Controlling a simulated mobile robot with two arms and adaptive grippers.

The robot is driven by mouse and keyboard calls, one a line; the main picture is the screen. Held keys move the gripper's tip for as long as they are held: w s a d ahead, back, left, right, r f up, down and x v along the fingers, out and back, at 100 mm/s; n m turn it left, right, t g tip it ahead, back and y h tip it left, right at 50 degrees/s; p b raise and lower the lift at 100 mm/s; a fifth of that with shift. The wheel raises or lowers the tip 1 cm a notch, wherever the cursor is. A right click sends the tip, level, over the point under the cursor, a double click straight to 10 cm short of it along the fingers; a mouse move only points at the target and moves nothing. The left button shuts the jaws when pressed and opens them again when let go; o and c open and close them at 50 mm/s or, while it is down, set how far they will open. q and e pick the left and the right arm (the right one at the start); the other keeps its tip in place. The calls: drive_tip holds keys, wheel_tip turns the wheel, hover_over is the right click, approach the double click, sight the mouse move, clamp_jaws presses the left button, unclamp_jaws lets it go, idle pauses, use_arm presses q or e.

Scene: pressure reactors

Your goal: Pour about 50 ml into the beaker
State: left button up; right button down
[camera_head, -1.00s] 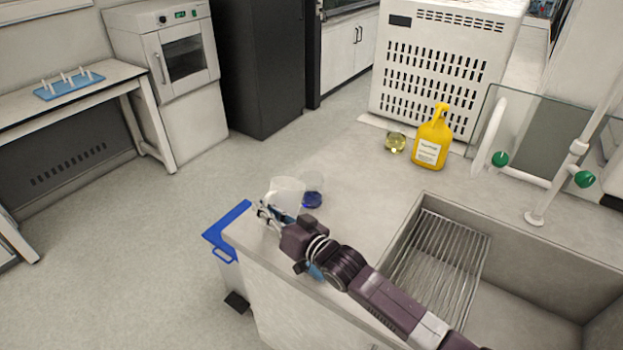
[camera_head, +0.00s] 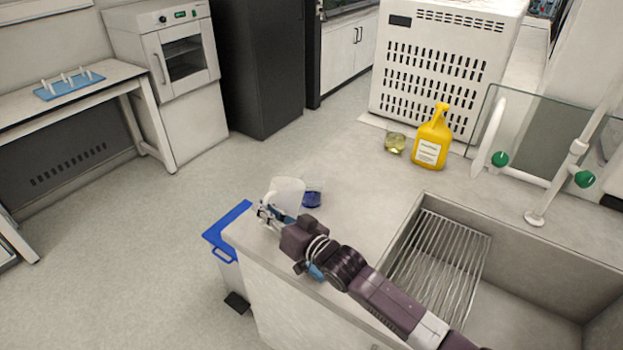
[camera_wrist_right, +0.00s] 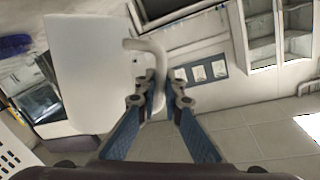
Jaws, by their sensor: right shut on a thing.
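A whitish translucent jug (camera_head: 289,186) is at the near left corner of the counter. My right gripper (camera_head: 266,212) is shut on its handle. The wrist view shows the jug's pale wall (camera_wrist_right: 88,70) and its handle between the fingers (camera_wrist_right: 158,98). A clear vessel with blue liquid (camera_head: 312,199) stands just right of the jug, partly hidden by it. Its glass walls are hard to make out. A glass vessel with yellowish liquid (camera_head: 395,143) stands farther back. I cannot tell whether any liquid is in the jug. My left gripper is not in view.
A yellow bottle (camera_head: 432,138) stands on the counter near the white vented box (camera_head: 443,65). A sink with a metal rack (camera_head: 440,255) lies at right. A blue-lidded bin (camera_head: 226,230) stands beside the counter's left end.

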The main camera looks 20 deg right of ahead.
drive_tip(key=shift+s+a+f+n+b, duration=0.25)
drive_tip(key=shift+a+f+n+b, duration=0.1)
drive_tip(key=shift+f+b, duration=0.1)
drive_tip(key=s+a+f+n+b, duration=0.1)
drive_tip(key=n, duration=0.1)
drive_tip(key=a+n+t+b, duration=0.1)
drive_tip(key=n, duration=0.1)
drive_tip(key=shift+s+a+f, duration=0.1)
drive_tip(key=shift+s+f, duration=0.25)
drive_tip(key=shift+f, duration=0.05)
idle(1.3)
